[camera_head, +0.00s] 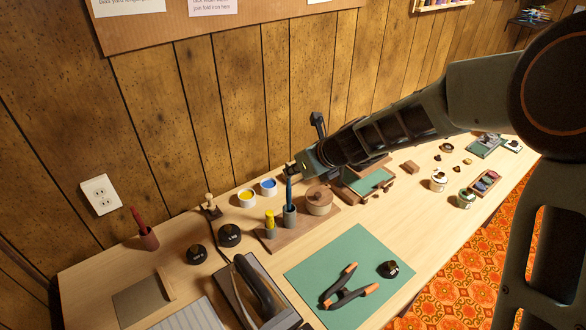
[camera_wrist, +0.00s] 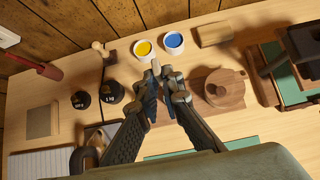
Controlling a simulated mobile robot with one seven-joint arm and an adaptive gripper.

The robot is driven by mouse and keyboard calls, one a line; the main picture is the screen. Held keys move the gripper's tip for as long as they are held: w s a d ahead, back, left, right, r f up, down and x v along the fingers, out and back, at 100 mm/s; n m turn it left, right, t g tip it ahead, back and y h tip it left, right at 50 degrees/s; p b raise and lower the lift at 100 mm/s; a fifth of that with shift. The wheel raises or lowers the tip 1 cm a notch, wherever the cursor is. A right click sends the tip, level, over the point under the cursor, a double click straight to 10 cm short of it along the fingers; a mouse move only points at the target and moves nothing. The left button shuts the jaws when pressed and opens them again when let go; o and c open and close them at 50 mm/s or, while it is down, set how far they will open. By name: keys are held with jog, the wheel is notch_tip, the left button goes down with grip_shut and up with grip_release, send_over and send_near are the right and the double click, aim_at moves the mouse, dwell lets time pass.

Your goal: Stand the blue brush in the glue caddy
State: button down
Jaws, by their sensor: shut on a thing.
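The blue brush (camera_head: 288,193) is upright in the head view, with its lower end at the mouth of a grey cup (camera_head: 290,216) of the glue caddy. My gripper (camera_head: 296,170) is at the top of the brush and shut on it. The wooden caddy base (camera_head: 268,243) also carries a yellow brush (camera_head: 269,217) in another grey cup and a round lidded wooden pot (camera_head: 319,200). In the wrist view my gripper (camera_wrist: 163,75) is above the caddy and hides most of the brush and cups; the lidded pot (camera_wrist: 224,88) shows to the right.
A yellow-filled pot (camera_head: 246,198) and a blue-filled pot (camera_head: 268,186) stand behind the caddy. Black weights (camera_head: 229,235) are at left. A red tool in a brown cup (camera_head: 148,238) stands far left.

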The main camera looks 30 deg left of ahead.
aim_at(290, 183)
jog(key=shift+f+b, duration=1.7)
jog(key=shift+f, duration=0.5)
jog(key=c, duration=2)
grip_release()
jog(key=v, duration=1.2)
jog(key=shift+w+r, duration=0.1)
